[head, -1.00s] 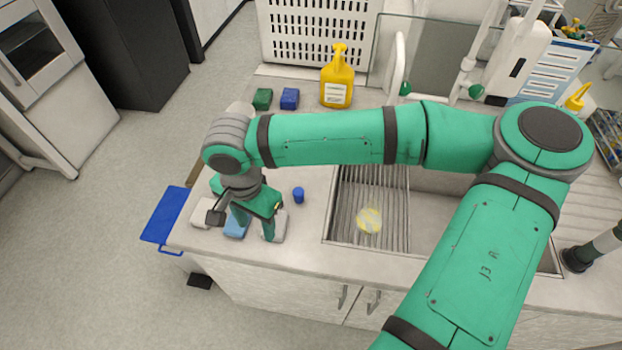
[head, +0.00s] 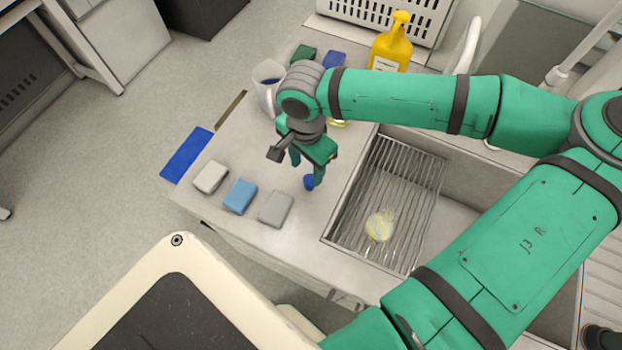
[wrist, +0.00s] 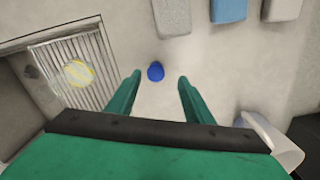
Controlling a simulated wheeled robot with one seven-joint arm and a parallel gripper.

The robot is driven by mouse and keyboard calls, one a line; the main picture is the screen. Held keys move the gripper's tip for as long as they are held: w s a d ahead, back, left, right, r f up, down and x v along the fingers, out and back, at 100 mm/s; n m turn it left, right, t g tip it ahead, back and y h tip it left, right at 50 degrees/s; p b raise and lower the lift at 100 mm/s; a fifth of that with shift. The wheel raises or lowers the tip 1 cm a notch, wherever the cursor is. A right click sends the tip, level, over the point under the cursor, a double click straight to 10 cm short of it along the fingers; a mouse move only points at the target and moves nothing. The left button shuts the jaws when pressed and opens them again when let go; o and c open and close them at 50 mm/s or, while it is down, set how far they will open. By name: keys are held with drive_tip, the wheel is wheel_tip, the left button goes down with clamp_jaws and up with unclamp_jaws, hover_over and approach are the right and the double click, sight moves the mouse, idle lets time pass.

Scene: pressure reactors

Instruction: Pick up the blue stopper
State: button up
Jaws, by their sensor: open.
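The blue stopper (head: 309,182) stands on the light worktop left of the sink, just beside a finger of my gripper in the head view. In the wrist view the blue stopper (wrist: 155,71) lies ahead of the fingertips, roughly midway between them. My gripper (head: 306,168) is open and empty, pointing down above the worktop. In the wrist view my gripper (wrist: 160,77) shows its two green fingers spread apart. I cannot tell exactly how high the fingertips are above the worktop.
White (head: 211,177), light blue (head: 240,196) and grey (head: 276,208) blocks lie near the front edge. A metal sink (head: 440,190) with a rack and yellow round item (head: 380,226) is to the right. A beaker (head: 268,82) and yellow bottle (head: 391,45) stand behind.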

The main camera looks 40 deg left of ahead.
sight(310, 179)
drive_tip(key=shift+w+d+f, duration=0.1)
drive_tip(key=shift+d+f, duration=0.1)
drive_tip(key=shift+f, duration=1.35)
drive_tip(key=shift+d+f, duration=0.2)
drive_tip(key=shift+f, duration=1.3)
drive_tip(key=c, duration=1.1)
